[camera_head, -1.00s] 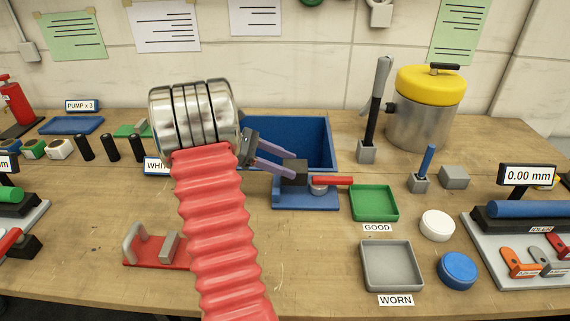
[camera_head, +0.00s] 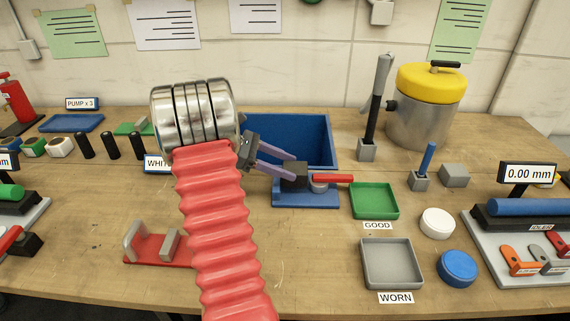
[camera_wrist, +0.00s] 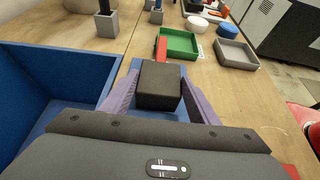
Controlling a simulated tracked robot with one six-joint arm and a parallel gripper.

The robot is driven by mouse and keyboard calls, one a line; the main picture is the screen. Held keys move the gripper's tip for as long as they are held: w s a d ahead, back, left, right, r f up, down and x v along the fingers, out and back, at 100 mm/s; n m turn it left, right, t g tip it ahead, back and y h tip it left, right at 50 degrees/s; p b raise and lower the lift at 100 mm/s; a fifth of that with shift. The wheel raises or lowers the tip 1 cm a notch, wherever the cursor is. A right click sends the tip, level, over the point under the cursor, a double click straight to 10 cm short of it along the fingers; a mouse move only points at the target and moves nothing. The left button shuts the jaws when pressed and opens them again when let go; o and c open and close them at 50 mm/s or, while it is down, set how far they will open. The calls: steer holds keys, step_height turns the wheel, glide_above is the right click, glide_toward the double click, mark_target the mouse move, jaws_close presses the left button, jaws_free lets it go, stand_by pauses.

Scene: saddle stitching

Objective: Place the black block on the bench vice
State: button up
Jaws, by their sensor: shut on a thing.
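My gripper (camera_head: 285,167) has two purple fingers and is shut on the black block (camera_head: 296,177). The block also shows between the fingertips in the wrist view (camera_wrist: 160,78). It is over or on a blue base plate (camera_head: 305,200), beside a grey round part with a red bar; I cannot tell whether it touches the plate. The bench vice appears to be the red base with two upright grey jaws (camera_head: 170,243), at front left in the head view, left of my arm and well away from the block. My arm hides its right end.
A blue open bin (camera_head: 318,132) stands just behind my gripper. A green tray (camera_head: 374,202) and a grey tray (camera_head: 391,265) lie to the right. Small black cylinders (camera_head: 110,148) stand at the left. Bare bench lies between the vice and the grey tray, partly behind my arm.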

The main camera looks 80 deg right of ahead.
steer(key=o, duration=1.4)
steer(key=shift+r, duration=0.1)
steer(key=shift+r, duration=0.55)
steer(key=v, duration=1.2)
steer(key=shift+w+a, duration=0.1)
